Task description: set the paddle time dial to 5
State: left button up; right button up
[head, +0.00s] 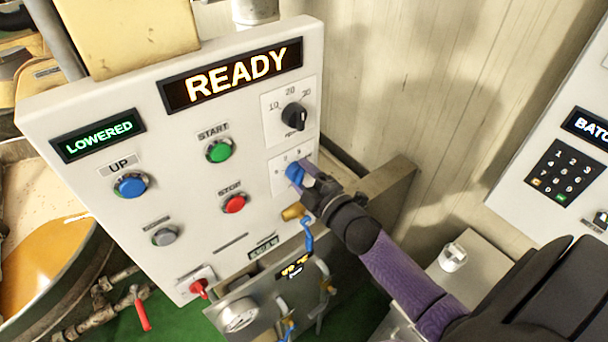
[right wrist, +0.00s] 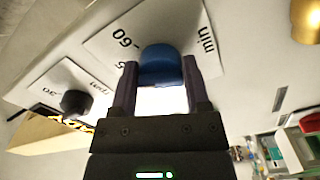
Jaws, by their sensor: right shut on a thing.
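The paddle time dial is a blue knob (head: 294,173) on a white scale plate at the right side of the control panel (head: 110,215). It also shows in the right wrist view (right wrist: 161,64), with "min" and "60" printed around it. My right gripper (head: 303,180) is shut on the blue knob, one finger on each side of it. The knob's pointer and most of its numbers are hidden by the gripper, so I cannot tell its setting. My left gripper is not in view.
Above is the black rpm knob (head: 294,116). The display (head: 232,75) reads READY, and another (head: 98,135) reads LOWERED. Green START (head: 219,150), red STOP (head: 234,204) and blue UP (head: 131,185) buttons stand left of the dial. A keypad (head: 563,173) is at right.

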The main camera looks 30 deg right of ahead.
dwell(0.3)
jog(key=o, duration=1.3)
jog(key=s, duration=1)
jog(key=shift+d+b, duration=0.35)
jog(key=shift+d, duration=0.05)
